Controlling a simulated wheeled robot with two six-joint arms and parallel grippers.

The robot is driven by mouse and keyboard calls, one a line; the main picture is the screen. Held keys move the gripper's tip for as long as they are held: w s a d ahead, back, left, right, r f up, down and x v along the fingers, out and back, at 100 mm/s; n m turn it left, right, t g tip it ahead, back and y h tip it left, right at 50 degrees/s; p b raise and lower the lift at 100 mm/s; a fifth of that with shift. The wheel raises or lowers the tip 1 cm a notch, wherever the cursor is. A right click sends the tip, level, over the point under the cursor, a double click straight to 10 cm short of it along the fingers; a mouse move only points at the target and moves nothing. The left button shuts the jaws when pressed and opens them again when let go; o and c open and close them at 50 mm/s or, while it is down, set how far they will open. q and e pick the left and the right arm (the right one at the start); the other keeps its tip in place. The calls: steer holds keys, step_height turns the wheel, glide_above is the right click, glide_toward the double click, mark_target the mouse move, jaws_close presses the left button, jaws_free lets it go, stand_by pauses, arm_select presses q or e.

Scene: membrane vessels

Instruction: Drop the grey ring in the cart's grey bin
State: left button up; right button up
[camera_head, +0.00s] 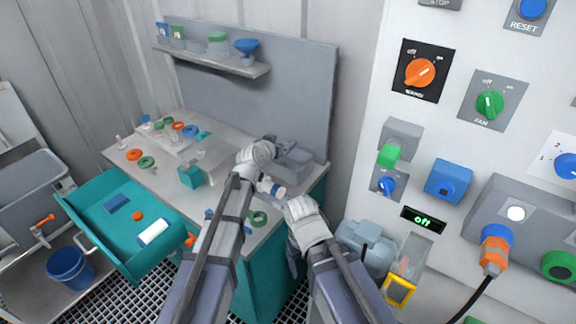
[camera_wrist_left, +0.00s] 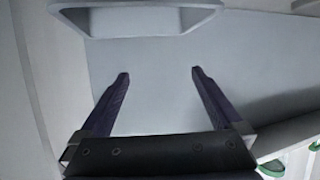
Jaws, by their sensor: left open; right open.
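I cannot make out the grey ring in either view. The cart's grey bin (camera_head: 28,178) is at the far left, beyond the open teal drawer. My left gripper (camera_head: 288,147) is above the back right of the bench by a grey box (camera_head: 296,166), far from the bin. In the left wrist view its two fingers (camera_wrist_left: 158,74) are apart with nothing between them, and a grey, tray-like rim (camera_wrist_left: 135,27) lies beyond the fingertips. My right gripper (camera_head: 293,262) is low at the bench's front right side, open, partly hidden by its own wrist.
The teal drawer (camera_head: 95,211) stands open between the bench and cart, holding small parts. A blue bucket (camera_head: 68,266) sits on the cart's lower shelf. A control panel (camera_head: 470,150) stands at right.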

arm_select(q)
steer(key=p+v, duration=0.3)
steer(key=v, duration=0.5)
steer(key=shift+w, duration=0.1)
steer(key=w+d, duration=0.2)
steer(key=w, duration=0.4)
steer(key=shift+w+d, duration=0.3)
steer(key=shift+w, duration=0.05)
stand_by(0.4)
steer(key=shift+f, duration=0.15)
